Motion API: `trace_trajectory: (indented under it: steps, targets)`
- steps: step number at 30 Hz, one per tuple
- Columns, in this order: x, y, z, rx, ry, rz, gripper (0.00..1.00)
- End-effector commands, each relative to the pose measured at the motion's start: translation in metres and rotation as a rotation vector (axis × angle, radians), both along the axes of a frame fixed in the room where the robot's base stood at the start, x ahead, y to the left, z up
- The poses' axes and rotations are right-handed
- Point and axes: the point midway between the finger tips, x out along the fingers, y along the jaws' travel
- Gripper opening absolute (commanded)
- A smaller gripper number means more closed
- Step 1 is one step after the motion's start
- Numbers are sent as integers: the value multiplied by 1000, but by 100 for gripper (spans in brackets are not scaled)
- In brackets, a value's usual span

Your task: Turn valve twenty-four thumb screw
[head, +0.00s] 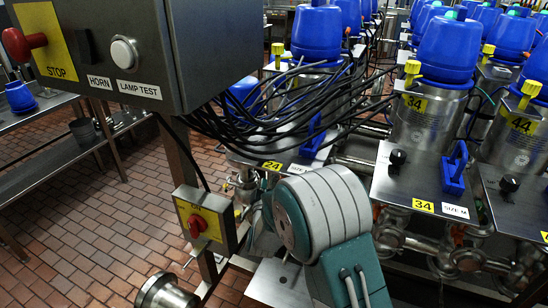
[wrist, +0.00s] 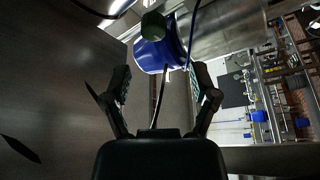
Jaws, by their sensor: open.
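The yellow "24" label (head: 272,166) sits on a metal plate, partly behind dark cables and my arm in the head view. Above it stands a metal cylinder with a blue cap (head: 316,32). A yellow screw-like piece (head: 277,50) is beside that cylinder; I cannot tell for sure that it is valve twenty-four's thumb screw. My gripper (wrist: 160,72) is open in the wrist view, with nothing between its fingers. A blue cap with a dark green end (wrist: 153,25) lies beyond the fingertips. In the head view my arm hides the gripper.
A grey control box (head: 125,50) with a red STOP button fills the upper left. A yellow box with a red switch (head: 198,223) stands below it. Black cables (head: 270,110) cross above the plate. Valve 34 (head: 423,206) stands at right.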

Motion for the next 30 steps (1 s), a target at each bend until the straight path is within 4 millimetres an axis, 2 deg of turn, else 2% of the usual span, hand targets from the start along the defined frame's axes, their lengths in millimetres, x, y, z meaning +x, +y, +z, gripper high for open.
trace_trajectory:
  steps: [6,12,23,24,29,30]
  targets:
    - [42,-7,10,6,-1,-4,76]
    - [67,-4,15,3,1,-3,76]
    - [74,-3,17,2,1,-1,76]
    - [74,-4,17,2,1,-1,72]
    - [74,-5,17,3,1,-1,0]
    - [74,-5,17,3,2,0,0]
